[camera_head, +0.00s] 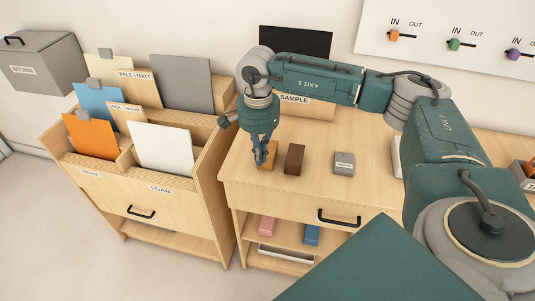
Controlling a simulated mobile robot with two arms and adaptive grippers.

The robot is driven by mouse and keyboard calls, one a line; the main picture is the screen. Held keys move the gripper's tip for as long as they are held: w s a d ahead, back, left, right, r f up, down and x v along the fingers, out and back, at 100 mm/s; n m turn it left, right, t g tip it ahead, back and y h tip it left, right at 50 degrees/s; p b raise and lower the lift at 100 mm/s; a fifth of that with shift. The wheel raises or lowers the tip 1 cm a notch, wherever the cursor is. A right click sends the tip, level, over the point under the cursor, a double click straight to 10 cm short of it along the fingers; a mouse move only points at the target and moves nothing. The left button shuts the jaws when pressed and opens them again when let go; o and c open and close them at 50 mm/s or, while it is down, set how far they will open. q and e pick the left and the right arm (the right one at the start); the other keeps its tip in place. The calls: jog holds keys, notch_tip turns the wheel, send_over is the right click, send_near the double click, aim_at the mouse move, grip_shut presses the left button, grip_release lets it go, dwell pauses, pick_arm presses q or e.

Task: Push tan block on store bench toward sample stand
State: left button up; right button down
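The tan block (271,161) stands on the light wooden bench (320,180), near its left end. My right gripper (262,160) points down right at the block, on its left side, and partly covers it. The fingers look close together, but their gap and any contact are too small to tell. The wooden stand labelled SAMPLE (318,110) is at the back of the bench, behind the block and partly hidden by my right arm. My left gripper is out of view.
A dark brown block (294,159) stands just right of the tan one, and a grey block (344,163) farther right. A wooden rack (213,158) with coloured cards adjoins the bench on the left. A switch panel (440,32) hangs on the wall.

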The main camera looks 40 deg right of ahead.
aim_at(272, 142)
jog(key=shift+f, duration=0.1)
dwell(0.3)
jog(key=shift+f+b, duration=2.75)
jog(key=shift+f, duration=0.75)
jog(key=shift+d, duration=0.15)
jog(key=shift+w+d+b, duration=0.35)
jog(key=shift+w+d, duration=0.45)
jog(key=shift+d, duration=0.3)
jog(key=shift+w+d+b, duration=0.35)
jog(key=shift+w+d, duration=0.4)
jog(key=shift+d, duration=0.3)
jog(key=shift+w+d, duration=0.15)
jog(key=shift+d, duration=0.05)
jog(key=shift+w+d, duration=0.1)
jog(key=shift+w+d+b, duration=0.25)
jog(key=shift+w+d, duration=0.45)
jog(key=shift+d, duration=0.2)
jog(key=shift+w+d+b, duration=0.2)
jog(key=shift+w+d, duration=0.45)
jog(key=shift+d, duration=0.25)
